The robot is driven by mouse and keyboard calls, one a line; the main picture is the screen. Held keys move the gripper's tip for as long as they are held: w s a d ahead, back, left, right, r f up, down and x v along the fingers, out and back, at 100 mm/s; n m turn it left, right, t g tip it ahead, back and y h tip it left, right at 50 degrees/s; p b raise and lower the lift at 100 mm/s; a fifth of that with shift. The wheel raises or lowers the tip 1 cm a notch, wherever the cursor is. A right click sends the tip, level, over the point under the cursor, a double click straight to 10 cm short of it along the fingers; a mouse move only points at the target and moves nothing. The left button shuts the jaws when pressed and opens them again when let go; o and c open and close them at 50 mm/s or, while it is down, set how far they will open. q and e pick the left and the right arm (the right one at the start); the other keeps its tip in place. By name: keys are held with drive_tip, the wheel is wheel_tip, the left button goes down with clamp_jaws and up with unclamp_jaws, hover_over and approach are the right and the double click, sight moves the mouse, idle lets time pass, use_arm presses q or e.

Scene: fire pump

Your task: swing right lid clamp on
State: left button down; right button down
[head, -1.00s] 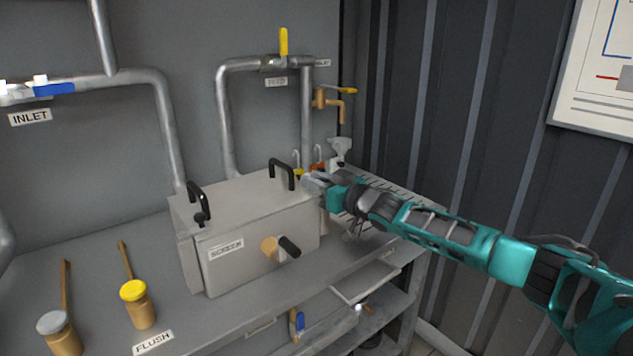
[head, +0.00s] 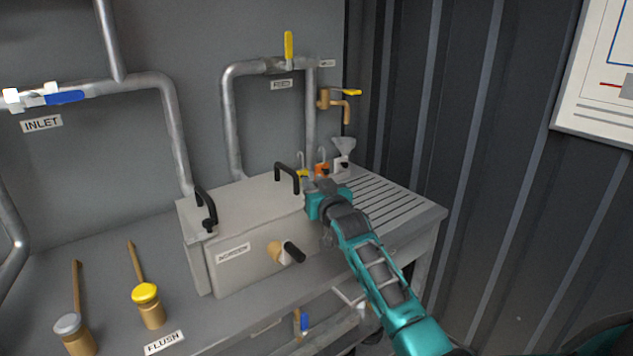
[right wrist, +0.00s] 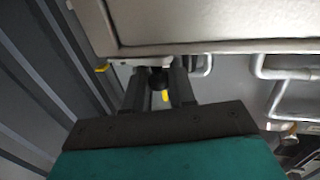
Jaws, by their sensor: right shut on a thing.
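The grey strainer box (head: 232,262) stands on the bench with its lid (head: 243,198) lying flat on top. The lid has two black handles. A left lid clamp with a black knob (head: 208,225) sits at the box's left end. My right gripper (head: 318,187) is at the box's right end, beside the lid's right edge, and hides the right clamp in the head view. In the right wrist view, the right clamp's black knob (right wrist: 158,79) sits between the fingers of my right gripper (right wrist: 160,88), close under the box edge (right wrist: 210,46). My left gripper is out of view.
A slatted drain board (head: 385,205) lies right of the box. A front handle (head: 293,252) sticks out of the box.

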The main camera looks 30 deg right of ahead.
drive_tip(key=shift+w+r+m+h, duration=0.1)
drive_tip(key=shift+w+m+h, duration=0.1)
drive_tip(key=shift+m+h, duration=0.6)
drive_tip(key=shift+g, duration=0.3)
drive_tip(key=c, duration=1)
unclamp_jaws()
drive_tip(key=shift+c, duration=0.2)
drive_tip(key=shift+n, duration=0.3)
drive_tip(key=shift+s+y, duration=0.1)
drive_tip(key=shift+y, duration=0.3)
drive_tip(key=shift+s+n+t+y, duration=0.2)
drive_tip(key=shift+n+t+y, duration=0.2)
drive_tip(key=shift+n+y, duration=0.45)
drive_tip(key=shift+s+d+n+y+b, duration=0.25)
drive_tip(key=shift+n+y+b, duration=0.6)
drive_tip(key=shift+y, duration=0.35)
drive_tip(key=shift+s+d+n+y+b, duration=0.1)
drive_tip(key=shift+s+n+y+b, duration=0.1)
drive_tip(key=shift+n+y+b, duration=0.7)
drive_tip(key=shift+s+y, duration=0.1)
drive_tip(key=shift+y, duration=0.65)
